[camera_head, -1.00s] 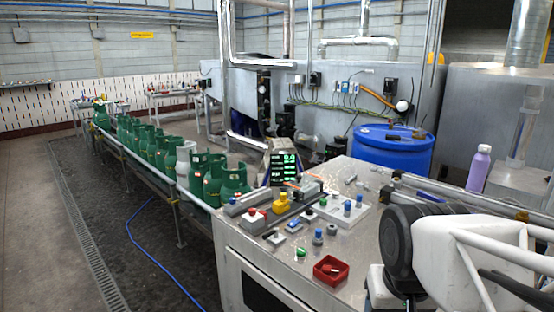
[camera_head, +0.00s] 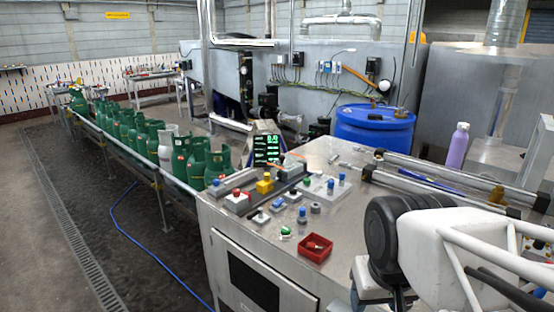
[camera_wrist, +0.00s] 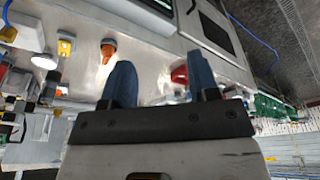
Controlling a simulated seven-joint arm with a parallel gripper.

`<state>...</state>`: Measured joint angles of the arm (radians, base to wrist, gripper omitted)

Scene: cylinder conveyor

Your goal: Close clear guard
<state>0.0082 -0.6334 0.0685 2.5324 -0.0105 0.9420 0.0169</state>
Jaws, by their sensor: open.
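The control bench (camera_head: 262,224) carries several buttons and switches, including a yellow block (camera_head: 265,184) and a red button (camera_head: 236,193). I cannot make out a clear guard for certain in either view. My gripper (camera_wrist: 161,82) shows in the wrist view as two blue fingers, spread apart with nothing held between them. The fingers are over the bench top, with a red tray (camera_wrist: 180,75) partly hidden behind the right finger. The tray also shows in the head view (camera_head: 315,247). The gripper's fingers are not visible in the head view.
A row of green gas cylinders (camera_head: 128,129) stands on the conveyor at left. An orange object (camera_wrist: 108,50) is near the left finger. Metal rails (camera_head: 450,176) lie at right.

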